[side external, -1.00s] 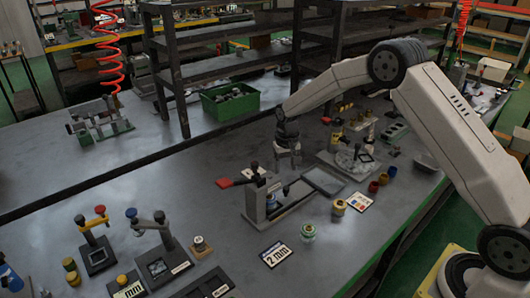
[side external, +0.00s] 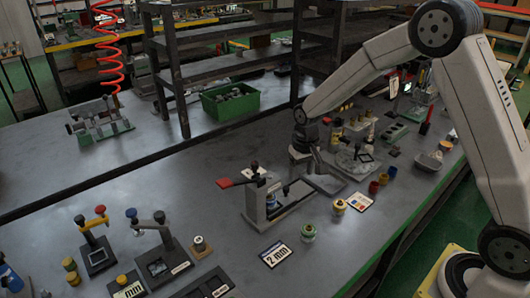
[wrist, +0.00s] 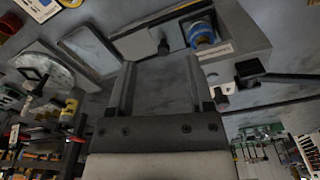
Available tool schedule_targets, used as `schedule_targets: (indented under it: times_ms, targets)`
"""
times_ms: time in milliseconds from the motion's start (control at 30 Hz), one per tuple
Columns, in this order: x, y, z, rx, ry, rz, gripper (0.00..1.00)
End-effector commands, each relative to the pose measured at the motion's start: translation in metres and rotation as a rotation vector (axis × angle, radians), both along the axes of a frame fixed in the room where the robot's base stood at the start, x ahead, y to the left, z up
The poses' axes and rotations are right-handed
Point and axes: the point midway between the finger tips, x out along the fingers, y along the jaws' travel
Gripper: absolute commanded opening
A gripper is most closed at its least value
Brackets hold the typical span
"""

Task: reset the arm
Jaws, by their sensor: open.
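My gripper (side external: 308,158) hangs over the bench, behind and to the right of the grey clamp fixture with the red handle (side external: 230,183). In the wrist view my gripper (wrist: 160,82) shows its two fingers spread apart with nothing between them. The fixture's grey base (wrist: 242,40) and a blue-banded part (wrist: 202,34) on it lie beyond the fingertips. In the side view the gripper is small and its fingers are partly hard to make out. It appears clear of the bench and holds nothing.
A flat grey tray (side external: 324,185) and a round plate stand (side external: 352,163) lie close to the gripper. Small cups (side external: 374,187) and a jar (side external: 338,207) stand to the right. A green bin (side external: 230,103) and shelving are behind.

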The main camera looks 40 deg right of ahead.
Motion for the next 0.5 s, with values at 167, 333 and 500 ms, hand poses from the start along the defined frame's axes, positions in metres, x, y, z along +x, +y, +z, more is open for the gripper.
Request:
schedule_targets:
  times_ms: [167, 333, 500]
  targets:
    - [-0.037, 0.012, 0.018, -0.002, -0.038, 0.061, 0.67]
    - [-0.075, 0.023, 0.031, -0.005, -0.077, 0.122, 0.67]
    - [-0.115, 0.031, 0.038, -0.01, -0.115, 0.181, 0.67]
